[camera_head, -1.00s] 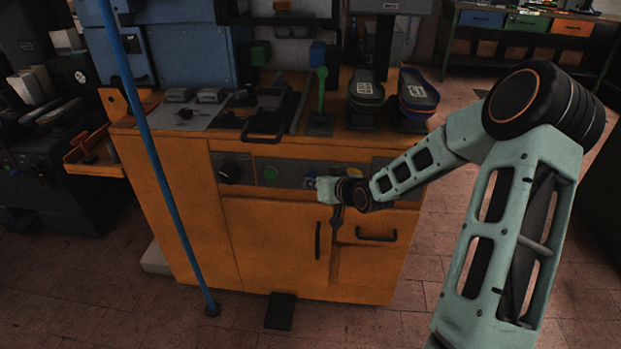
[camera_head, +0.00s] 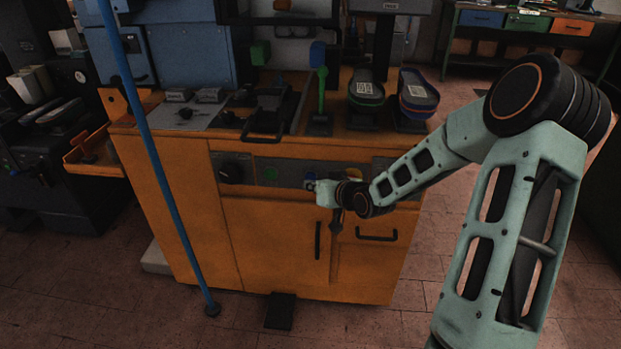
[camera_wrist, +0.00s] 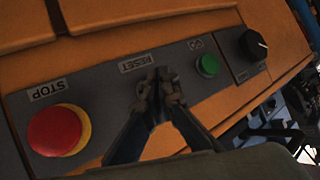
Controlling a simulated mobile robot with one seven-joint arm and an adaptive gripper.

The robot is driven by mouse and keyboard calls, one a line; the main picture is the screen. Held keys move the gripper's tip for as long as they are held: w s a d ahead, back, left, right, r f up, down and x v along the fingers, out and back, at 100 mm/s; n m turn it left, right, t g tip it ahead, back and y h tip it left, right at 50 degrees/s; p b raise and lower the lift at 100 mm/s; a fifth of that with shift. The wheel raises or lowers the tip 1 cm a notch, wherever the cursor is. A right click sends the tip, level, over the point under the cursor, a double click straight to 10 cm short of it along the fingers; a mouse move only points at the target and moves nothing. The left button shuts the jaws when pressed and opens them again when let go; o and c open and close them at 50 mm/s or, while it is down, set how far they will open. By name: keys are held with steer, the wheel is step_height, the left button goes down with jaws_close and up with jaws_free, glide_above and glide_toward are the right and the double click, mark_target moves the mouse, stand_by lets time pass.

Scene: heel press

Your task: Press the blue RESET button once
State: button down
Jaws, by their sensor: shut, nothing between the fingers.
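The grey control panel (camera_wrist: 105,85) on the orange cabinet has a RESET label (camera_wrist: 137,63) in the wrist view. My gripper (camera_wrist: 158,86) is shut and empty, its fingertips over the panel just below that label. The blue RESET button is hidden behind the fingers in the wrist view, and I cannot tell whether they touch it. In the head view my gripper (camera_head: 325,192) is at the panel front; a small bluish patch beside it is too small to identify surely.
In the wrist view a red STOP button (camera_wrist: 54,130) on a yellow base lies left of the fingers. A green GO button (camera_wrist: 208,65) and a black knob (camera_wrist: 254,44) lie right. A blue pole (camera_head: 165,165) stands before the orange cabinet (camera_head: 265,240).

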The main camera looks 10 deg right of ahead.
steer(key=shift+s, duration=0.1)
steer(key=s, duration=0.1)
steer(key=s+a, duration=0.1)
steer(key=s, duration=0.2)
steer(key=shift+s+a, duration=0.25)
steer(key=shift+s, duration=0.05)
stand_by(0.5)
